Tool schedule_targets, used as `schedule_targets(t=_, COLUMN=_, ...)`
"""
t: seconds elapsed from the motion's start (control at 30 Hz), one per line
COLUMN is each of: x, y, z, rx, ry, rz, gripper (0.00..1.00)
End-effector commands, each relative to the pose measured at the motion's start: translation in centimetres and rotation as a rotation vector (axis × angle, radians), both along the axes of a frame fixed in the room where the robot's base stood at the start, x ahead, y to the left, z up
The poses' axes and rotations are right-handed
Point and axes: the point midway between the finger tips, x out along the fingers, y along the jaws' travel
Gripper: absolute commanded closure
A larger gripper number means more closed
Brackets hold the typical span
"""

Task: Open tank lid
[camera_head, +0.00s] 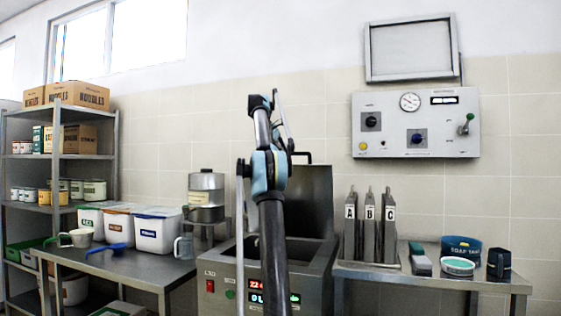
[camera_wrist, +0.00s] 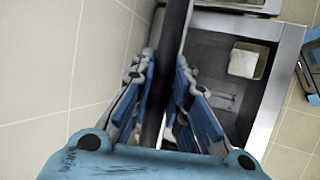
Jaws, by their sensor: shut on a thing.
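The tank (camera_head: 318,268) stands in the middle of the head view, a grey metal box with its top opening uncovered. Its lid (camera_head: 311,200) stands raised, about upright, at the back of the tank, with a dark handle (camera_head: 303,154) at its top. My arm hides part of the lid and the tank. In the wrist view, my gripper (camera_wrist: 166,65) has its blue-padded fingers on both sides of a dark upright bar, shut on what seems to be the lid's handle. The tank's inside (camera_wrist: 222,95) shows beside it, with a pale square object (camera_wrist: 247,62) in it.
The left table (camera_head: 120,265) holds lidded bins, scoops and a jug. A control panel (camera_head: 415,123) hangs on the wall above.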

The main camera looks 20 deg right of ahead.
Motion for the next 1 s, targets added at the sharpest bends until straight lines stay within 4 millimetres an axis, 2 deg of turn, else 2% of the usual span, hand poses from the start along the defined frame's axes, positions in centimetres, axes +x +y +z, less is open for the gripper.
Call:
schedule_targets(t=0.47, x=-0.1, y=-0.6, z=0.0, rx=0.003, ry=-0.003, rz=-0.002, gripper=1.0)
schedule_targets(t=0.5, x=-0.1, y=-0.7, z=0.0, rx=0.004, ry=-0.003, rz=-0.003, gripper=0.76)
schedule_targets(t=0.57, x=-0.1, y=-0.8, z=0.0, rx=0.003, ry=-0.003, rz=-0.005, gripper=0.64)
schedule_targets(t=1.0, x=-0.3, y=-1.2, z=0.2, rx=0.002, ry=-0.001, rz=-0.011, gripper=0.64)
